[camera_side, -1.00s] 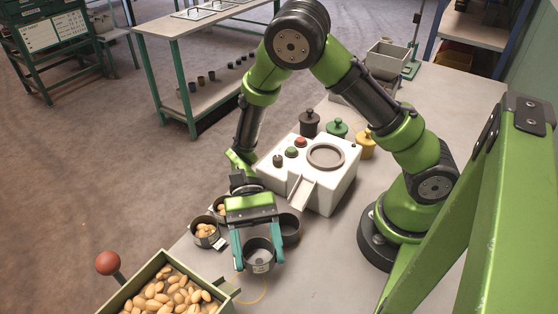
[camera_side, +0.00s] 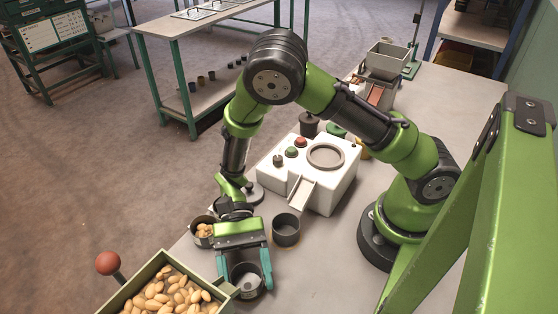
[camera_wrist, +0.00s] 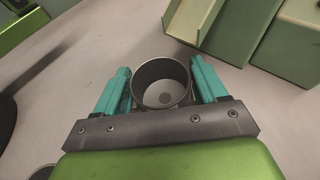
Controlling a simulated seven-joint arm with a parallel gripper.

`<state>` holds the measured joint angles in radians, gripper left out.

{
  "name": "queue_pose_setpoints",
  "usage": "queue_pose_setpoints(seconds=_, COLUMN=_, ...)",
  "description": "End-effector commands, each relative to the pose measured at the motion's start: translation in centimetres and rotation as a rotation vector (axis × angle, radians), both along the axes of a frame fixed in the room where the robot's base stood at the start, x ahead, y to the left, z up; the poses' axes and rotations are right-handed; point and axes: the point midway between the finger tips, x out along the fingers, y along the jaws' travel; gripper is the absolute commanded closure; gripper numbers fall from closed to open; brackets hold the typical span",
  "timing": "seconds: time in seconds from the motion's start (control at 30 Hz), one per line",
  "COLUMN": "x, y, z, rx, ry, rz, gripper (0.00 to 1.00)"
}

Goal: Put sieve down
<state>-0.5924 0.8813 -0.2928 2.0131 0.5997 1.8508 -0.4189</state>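A green hopper of nuts (camera_side: 168,292) is close left of the cup. Another grey cup (camera_side: 286,229) stands behind it, and a cup of nuts (camera_side: 203,232) lies left. A white machine (camera_side: 313,172) with a chute is farther back. The bench to the right is clear.

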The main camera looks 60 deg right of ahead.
Motion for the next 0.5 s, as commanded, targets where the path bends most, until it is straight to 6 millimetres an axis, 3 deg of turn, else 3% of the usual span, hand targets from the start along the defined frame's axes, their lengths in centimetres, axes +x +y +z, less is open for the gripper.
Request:
queue_pose_setpoints(seconds=0.03, x=0.00, y=0.00, z=0.02, rx=0.000, ry=0.000, rz=0.000, gripper=0.20)
queue_pose_setpoints(seconds=0.13, x=0.00, y=0.00, z=0.03, rx=0.000, ry=0.000, rz=0.000, gripper=0.08)
queue_pose_setpoints(seconds=0.5, x=0.38, y=-0.28, z=0.46, rx=0.001, ry=-0.001, rz=-0.002, gripper=0.08)
